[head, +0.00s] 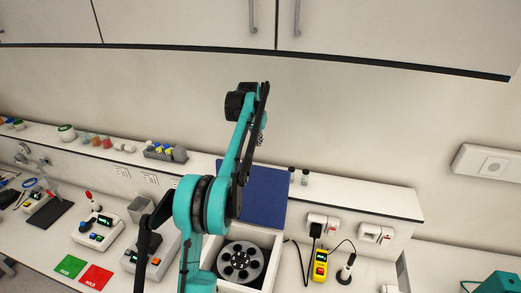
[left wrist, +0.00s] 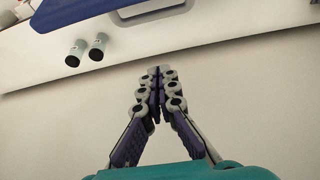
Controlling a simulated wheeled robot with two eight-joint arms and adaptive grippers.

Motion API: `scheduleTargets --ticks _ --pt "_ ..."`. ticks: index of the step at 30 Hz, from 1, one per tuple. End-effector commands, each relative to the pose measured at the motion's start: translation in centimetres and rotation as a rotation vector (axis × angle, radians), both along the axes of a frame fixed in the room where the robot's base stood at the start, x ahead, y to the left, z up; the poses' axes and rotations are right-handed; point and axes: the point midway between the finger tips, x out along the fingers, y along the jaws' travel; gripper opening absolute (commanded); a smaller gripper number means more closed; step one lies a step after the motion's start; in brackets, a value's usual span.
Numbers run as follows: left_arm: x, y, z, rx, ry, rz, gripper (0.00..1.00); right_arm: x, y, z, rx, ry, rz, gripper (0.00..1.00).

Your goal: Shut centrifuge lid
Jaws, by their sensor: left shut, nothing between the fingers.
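The centrifuge (head: 278,240) is a white box on the bench with a round grey rotor (head: 240,262) showing inside. Its dark blue lid (head: 266,196) stands raised at the back, so the centrifuge is open. Part of a blue panel, apparently the lid (left wrist: 75,12), shows at the top left of the left wrist view. My left gripper (head: 261,139) is above the lid in the head view, near the wall, and partly hidden by my arm. In the left wrist view its fingers (left wrist: 158,70) are together and empty, apart from the lid. My right gripper is not in view.
Two small dark-capped vials (head: 298,174) stand on the back shelf (head: 355,195), right of the lid. A yellow device (head: 319,266) and its cable are right of the centrifuge. A white instrument (head: 97,232) and green and red mats (head: 96,277) lie left. My arm covers the centrifuge's left side.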

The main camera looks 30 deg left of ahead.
Motion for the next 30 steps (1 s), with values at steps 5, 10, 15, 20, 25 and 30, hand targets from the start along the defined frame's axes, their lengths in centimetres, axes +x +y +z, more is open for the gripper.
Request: scheduleTargets --ticks 5,10,15,20,25,30 --pt "0.9 0.2 -2.4 0.0 0.0 0.0 0.0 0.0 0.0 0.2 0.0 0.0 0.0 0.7" --pt "2.1 0.4 -5.5 0.0 -0.001 0.0 0.0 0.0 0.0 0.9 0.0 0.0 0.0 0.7" --pt "3.2 0.7 -8.5 0.0 -0.001 0.0 0.0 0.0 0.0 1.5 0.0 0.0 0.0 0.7" --pt "1.7 0.3 -9.0 0.0 -0.001 0.0 0.0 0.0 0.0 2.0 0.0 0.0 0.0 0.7" --pt "0.1 0.0 -9.0 0.0 -0.001 0.0 0.0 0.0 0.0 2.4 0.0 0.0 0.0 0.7" --pt "-0.6 -0.2 -9.2 0.0 -0.001 0.0 0.0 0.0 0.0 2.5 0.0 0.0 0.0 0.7"
